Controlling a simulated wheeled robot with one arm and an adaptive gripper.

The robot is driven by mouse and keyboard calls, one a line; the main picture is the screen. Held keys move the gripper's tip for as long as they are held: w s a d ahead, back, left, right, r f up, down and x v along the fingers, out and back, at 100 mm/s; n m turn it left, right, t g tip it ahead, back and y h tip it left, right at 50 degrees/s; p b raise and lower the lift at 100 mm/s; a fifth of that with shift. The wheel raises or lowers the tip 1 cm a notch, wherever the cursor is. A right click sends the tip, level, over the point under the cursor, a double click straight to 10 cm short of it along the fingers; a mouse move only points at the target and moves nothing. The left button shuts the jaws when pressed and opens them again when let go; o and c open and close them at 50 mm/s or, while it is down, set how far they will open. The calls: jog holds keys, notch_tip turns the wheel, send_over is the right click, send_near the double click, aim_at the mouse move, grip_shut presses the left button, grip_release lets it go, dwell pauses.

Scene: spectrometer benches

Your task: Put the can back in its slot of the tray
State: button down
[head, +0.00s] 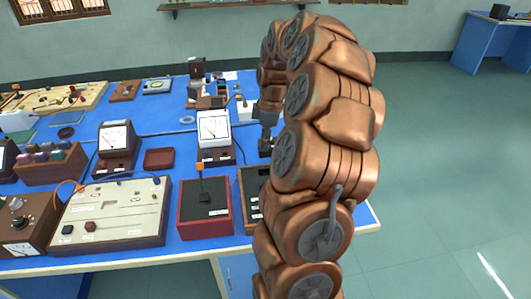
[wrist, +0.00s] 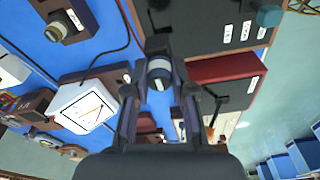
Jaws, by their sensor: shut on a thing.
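The can (wrist: 158,68), a small cylinder with a pale band and dark parts, is between the fingers of my gripper (wrist: 158,82) in the wrist view. My gripper is shut on it. The tray (wrist: 195,38), black with a wooden rim and several white labels, lies just beyond and to the right of the can. A teal can-like piece (wrist: 268,16) stands at its far right. In the head view, the tray (head: 249,183) is mostly hidden behind my copper arm, and my gripper (head: 266,145) is partly hidden above its back edge. I cannot make out the can there.
A red box with a black inside (head: 205,212) stands left of the tray, with an upright orange-topped rod. A white-faced meter (head: 213,128) stands behind it. A wide cream panel (head: 115,210) lies further left. The bench's right edge is close to my arm.

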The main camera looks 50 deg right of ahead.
jog(key=shift+r+p, duration=0.3)
jog(key=shift+r, duration=1.65)
